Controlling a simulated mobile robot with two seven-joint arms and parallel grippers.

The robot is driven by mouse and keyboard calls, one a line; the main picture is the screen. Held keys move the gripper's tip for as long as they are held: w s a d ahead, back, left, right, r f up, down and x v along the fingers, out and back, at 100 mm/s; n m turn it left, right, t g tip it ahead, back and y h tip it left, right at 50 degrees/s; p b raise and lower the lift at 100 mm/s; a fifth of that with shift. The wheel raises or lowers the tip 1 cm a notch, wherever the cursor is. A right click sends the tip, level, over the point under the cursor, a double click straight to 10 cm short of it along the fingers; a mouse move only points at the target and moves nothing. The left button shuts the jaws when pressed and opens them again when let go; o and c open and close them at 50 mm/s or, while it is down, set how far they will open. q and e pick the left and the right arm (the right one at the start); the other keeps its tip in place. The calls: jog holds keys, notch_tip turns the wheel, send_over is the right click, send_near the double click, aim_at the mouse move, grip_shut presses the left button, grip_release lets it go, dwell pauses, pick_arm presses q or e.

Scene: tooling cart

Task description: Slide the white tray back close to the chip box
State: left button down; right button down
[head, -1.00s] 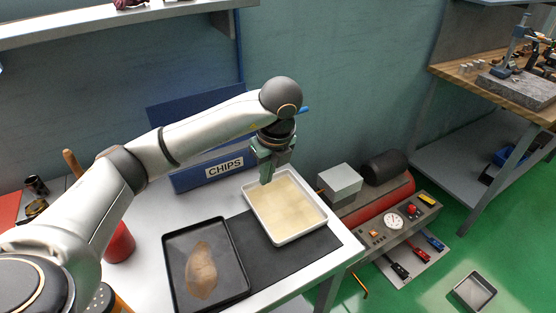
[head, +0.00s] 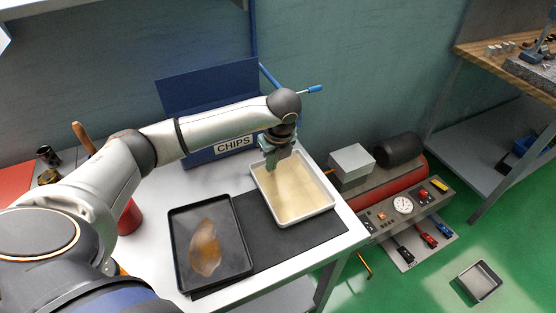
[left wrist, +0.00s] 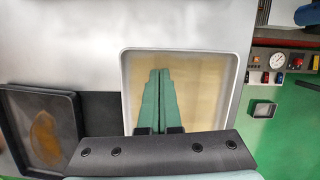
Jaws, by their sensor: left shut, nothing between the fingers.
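The white tray (head: 309,215) has a yellowish bottom and lies on the cart top, partly over a dark mat. It also shows in the left wrist view (left wrist: 236,88). The blue chip box (head: 235,144), labelled CHIPS, stands behind it to the left, partly hidden by my left arm. My left gripper (head: 270,170) points down over the tray's back left part, fingers together and empty. In the left wrist view its green fingers (left wrist: 159,72) overlap the tray's inside. I cannot tell whether they touch the tray. My right gripper is not in view.
A black tray (head: 174,250) with a brownish patch lies left of the white tray. A red container (head: 130,220) stands farther left. A grey box (head: 352,160) and red tank sit beyond the cart's right edge. The dark mat (head: 270,246) is bare in front.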

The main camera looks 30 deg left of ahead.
pick_arm(q)
jog(key=shift+w+a, duration=0.35)
jog(key=shift+a, duration=0.35)
jog(key=w+a, duration=0.1)
jog(key=a+b, duration=0.1)
jog(key=a, duration=0.1)
jog(key=w+a+b, duration=0.1)
jog(key=a, duration=0.1)
jog(key=shift+w+a+f, duration=0.15)
jog(key=shift+w+a, duration=0.05)
jog(key=shift+w, duration=0.1)
jog(key=shift+w+a+b, duration=0.1)
jog(key=shift+a+b, duration=0.2)
jog(key=shift+a, duration=0.05)
